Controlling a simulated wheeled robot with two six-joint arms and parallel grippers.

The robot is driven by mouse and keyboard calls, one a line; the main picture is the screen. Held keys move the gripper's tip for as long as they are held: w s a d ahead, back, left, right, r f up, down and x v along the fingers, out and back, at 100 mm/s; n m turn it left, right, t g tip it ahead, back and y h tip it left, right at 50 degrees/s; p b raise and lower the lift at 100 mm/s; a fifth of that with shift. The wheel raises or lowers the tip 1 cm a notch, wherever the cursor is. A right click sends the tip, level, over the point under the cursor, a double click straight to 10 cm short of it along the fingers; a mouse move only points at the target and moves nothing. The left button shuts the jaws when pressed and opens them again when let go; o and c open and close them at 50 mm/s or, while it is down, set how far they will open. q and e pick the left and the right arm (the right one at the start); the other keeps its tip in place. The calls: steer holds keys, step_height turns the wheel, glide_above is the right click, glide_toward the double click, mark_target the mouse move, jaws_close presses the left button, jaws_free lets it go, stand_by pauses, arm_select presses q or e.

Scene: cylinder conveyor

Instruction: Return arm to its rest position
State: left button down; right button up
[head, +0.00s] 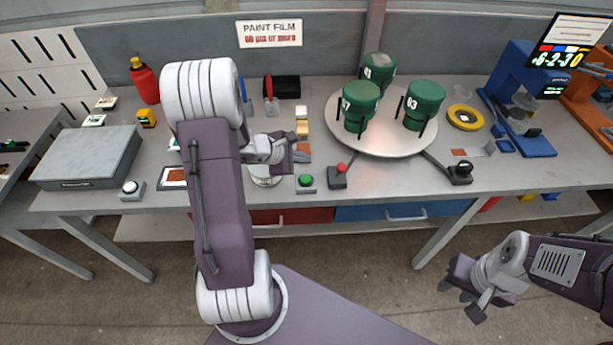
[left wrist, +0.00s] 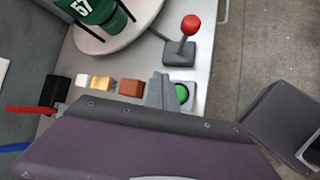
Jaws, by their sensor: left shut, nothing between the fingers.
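My left arm reaches up over the bench in the head view. Its gripper (head: 297,156) is shut and empty, above the bench near the green button (head: 305,181). In the left wrist view the purple gripper body (left wrist: 150,147) fills the bottom, and the green button (left wrist: 182,93) shows just past it. My right gripper (head: 463,299) hangs in front of the bench at the lower right, touching nothing; its finger gap is unclear. Three green cylinders (head: 360,106) stand in black holders on the round turntable (head: 392,147). One, marked 57, also shows in the left wrist view (left wrist: 104,14).
A red-knobbed joystick (head: 338,176) stands right of the green button; a black-knobbed one (head: 460,173) is further right. A grey case (head: 88,157) lies at left. Small blocks (head: 302,129) sit behind the left gripper. A blue press-like stand (head: 520,100) is at right.

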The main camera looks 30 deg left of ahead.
arm_select(q)
steer(key=shift+r, duration=0.15)
stand_by(0.3)
steer(key=w+d+r+m+h, duration=0.1)
steer(key=w+d+r+m, duration=0.15)
steer(key=d, duration=0.55)
steer(key=s+d+r+m+g+h, duration=0.15)
steer(key=s+d+m+g, duration=0.25)
steer(key=s+d+m, duration=0.5)
steer(key=s+d+f+m+g+y, duration=0.2)
steer(key=s+m+g, duration=0.1)
steer(key=s+m, duration=0.4)
steer(key=s+a+f+m+y, duration=0.1)
steer(key=s+a+m+y, duration=0.2)
steer(key=a, duration=0.4)
steer(key=shift+s+a+f+m+y, duration=0.2)
steer(key=shift+s+f+m+y, duration=0.15)
steer(key=shift+s+y, duration=0.15)
